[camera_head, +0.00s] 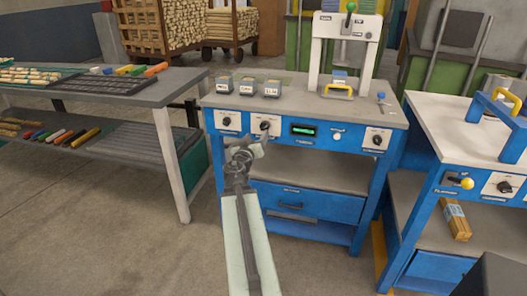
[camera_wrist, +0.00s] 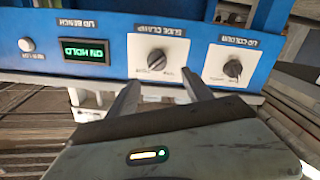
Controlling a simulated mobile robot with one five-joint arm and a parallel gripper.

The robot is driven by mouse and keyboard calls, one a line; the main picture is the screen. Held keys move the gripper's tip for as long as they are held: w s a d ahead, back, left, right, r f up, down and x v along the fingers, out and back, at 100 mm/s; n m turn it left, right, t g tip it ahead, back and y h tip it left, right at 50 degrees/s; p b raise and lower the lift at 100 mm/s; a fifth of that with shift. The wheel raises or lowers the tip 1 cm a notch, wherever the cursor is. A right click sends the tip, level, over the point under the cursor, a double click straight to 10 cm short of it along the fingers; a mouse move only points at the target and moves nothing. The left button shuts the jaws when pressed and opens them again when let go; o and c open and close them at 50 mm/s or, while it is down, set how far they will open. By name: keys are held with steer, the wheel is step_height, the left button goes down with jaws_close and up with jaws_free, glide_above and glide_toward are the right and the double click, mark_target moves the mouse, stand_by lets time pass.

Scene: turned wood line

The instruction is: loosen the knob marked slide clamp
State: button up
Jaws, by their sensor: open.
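In the head view the same knob (camera_head: 264,126) is on the blue front panel, left of the green-lit display. My gripper (camera_wrist: 160,78) is open, its two fingers spread on either side of the knob in the picture. The fingertips seem short of the panel; the exact gap is hard to tell. In the head view my gripper (camera_head: 245,150) is just below and left of the knob, and nothing is held.
Close beside it are the lid colour knob (camera_wrist: 233,69) and the display reading "ON HOLD" (camera_wrist: 83,50). Three small labelled bins (camera_head: 248,86) and a white press (camera_head: 345,50) stand on the bench top. A drawer (camera_head: 305,203) is below.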

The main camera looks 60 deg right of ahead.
mark_target(263, 128)
steer(key=x, duration=0.8)
steer(key=shift+s+d+f, duration=0.1)
steer(key=shift+s+d, duration=0.1)
steer(key=shift+d, duration=0.1)
jaws_close()
steer(key=shift+a, duration=0.25)
steer(key=shift+d+n, duration=0.15)
steer(key=shift+n, duration=0.15)
